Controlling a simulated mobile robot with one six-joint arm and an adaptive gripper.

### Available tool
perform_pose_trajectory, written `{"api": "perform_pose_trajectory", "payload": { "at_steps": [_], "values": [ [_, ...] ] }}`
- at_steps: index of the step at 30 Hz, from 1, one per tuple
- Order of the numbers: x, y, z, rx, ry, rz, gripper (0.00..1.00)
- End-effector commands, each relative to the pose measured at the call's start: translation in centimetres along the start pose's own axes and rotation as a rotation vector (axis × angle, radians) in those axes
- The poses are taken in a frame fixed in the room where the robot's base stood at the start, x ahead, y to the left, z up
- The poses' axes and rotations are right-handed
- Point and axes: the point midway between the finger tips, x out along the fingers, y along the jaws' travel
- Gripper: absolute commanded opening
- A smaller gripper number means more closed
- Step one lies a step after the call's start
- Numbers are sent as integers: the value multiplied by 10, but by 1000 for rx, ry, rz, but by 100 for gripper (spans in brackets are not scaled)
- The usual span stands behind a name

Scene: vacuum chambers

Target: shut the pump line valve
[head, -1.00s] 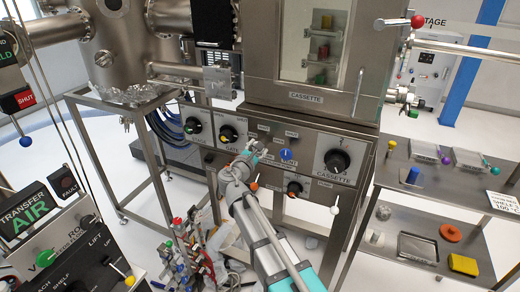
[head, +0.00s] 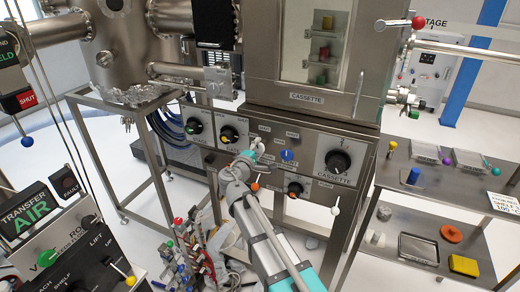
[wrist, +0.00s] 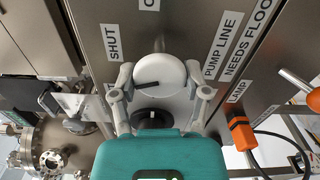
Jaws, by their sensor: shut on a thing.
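The pump line valve is a round white knob (wrist: 158,71) with a dark pointer line, on a steel panel in the wrist view. The pointer runs from the knob's middle toward the left of the picture. A SHUT label (wrist: 113,42) is to its upper left and a PUMP LINE label (wrist: 222,47) to its right. My gripper (wrist: 162,84) is shut on the knob, one finger on each side. In the head view my gripper (head: 254,150) is at the front panel below the cassette chamber, and it mostly hides the knob.
A blue knob (head: 287,155) is close on the right of my gripper. The black cassette knob (head: 338,162) is farther right. An orange-tipped lever (head: 255,187) is just below.

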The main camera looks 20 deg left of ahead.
Motion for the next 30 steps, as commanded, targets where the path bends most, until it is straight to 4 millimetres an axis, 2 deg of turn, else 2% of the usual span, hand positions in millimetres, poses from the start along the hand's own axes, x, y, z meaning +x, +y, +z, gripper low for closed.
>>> {"api": "perform_pose_trajectory", "payload": {
  "at_steps": [12,30],
  "values": [
    [0,0,1,296,-1,-1,13],
    [1,0,1,364,-1,-1,13]
  ]
}}
